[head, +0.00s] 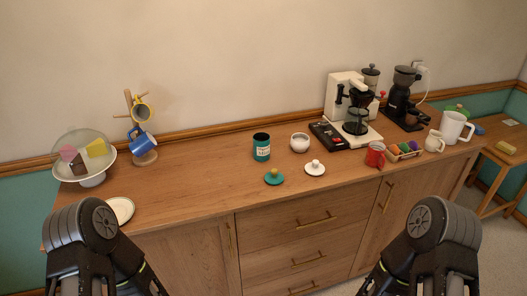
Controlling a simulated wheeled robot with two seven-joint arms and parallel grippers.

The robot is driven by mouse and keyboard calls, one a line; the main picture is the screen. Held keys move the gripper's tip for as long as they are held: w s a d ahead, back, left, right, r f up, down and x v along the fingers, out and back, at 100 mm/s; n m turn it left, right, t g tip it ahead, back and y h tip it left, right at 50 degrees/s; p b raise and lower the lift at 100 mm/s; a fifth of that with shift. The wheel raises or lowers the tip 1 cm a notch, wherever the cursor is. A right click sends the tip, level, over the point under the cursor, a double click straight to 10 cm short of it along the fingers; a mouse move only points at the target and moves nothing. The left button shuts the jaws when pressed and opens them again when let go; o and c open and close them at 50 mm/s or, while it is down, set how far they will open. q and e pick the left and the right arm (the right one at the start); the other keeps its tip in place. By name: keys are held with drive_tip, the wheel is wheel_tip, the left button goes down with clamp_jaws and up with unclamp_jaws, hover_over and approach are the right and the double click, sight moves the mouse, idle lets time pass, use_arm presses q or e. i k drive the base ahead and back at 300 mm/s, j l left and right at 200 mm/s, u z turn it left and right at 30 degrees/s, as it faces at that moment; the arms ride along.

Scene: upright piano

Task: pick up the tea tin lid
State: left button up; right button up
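The tea tin (262,149) is a dark teal canister with a pale label, standing upright and open near the middle of the wooden sideboard. A teal lid with a small knob (274,177), which looks like the tea tin lid, lies in front of the tin, apart from it and close to the front edge. My two arms show at the bottom left and bottom right, in front of the sideboard. Neither gripper shows, and nothing of mine is near the lid.
A white lid (315,169) lies right of the teal lid, with a white pot (300,143) behind it. A red mug (376,155) and coffee machine (353,110) stand right. A plate (120,210), mug tree (144,157) and cake stand (92,179) are left. The sideboard's left-middle is clear.

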sight(273, 177)
drive_tip(key=i+l+u, duration=0.15)
drive_tip(key=u, duration=0.25)
drive_tip(key=i+l+u, duration=0.15)
drive_tip(key=u, duration=0.25)
drive_tip(key=i+l+u, duration=0.1)
drive_tip(key=l+u, duration=0.3)
drive_tip(key=j, duration=0.05)
